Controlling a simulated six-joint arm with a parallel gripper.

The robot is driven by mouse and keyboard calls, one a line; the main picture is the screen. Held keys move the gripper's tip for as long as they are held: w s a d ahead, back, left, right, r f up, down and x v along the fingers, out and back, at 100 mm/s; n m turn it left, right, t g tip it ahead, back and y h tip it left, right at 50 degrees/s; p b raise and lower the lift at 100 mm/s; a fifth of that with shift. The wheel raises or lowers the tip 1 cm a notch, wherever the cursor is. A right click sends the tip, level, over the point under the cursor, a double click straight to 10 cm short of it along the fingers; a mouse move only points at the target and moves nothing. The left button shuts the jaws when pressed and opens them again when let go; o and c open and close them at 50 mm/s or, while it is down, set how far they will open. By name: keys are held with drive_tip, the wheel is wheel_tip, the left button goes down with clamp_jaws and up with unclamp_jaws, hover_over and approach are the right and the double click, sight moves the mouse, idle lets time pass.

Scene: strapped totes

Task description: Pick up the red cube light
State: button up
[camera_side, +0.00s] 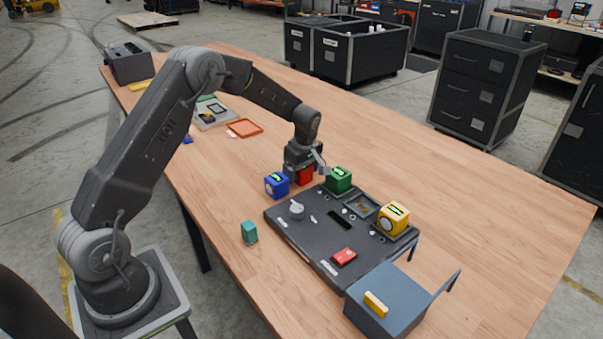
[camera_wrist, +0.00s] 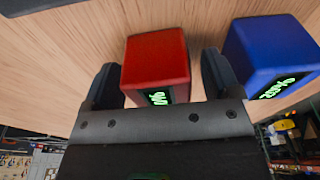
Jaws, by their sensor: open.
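The red cube light (camera_side: 305,175) stands on the wooden table behind the dark panel, between a blue cube (camera_side: 277,184) and a green cube (camera_side: 339,179). My gripper (camera_side: 308,168) is low over it in the side view and hides much of it. In the wrist view the red cube (camera_wrist: 156,62) sits between the two dark fingers of my gripper (camera_wrist: 158,80), with its lit green label facing the palm. The fingers are apart, with a narrow gap on each side of the cube. The blue cube (camera_wrist: 268,56) is close beside the right finger.
A blue-grey box (camera_side: 385,305) and a teal block (camera_side: 249,232) are nearer the front. The table's right side is clear.

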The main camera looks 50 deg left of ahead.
drive_tip(key=c, duration=1.1)
drive_tip(key=shift+c, duration=0.2)
drive_tip(key=shift+r, duration=0.1)
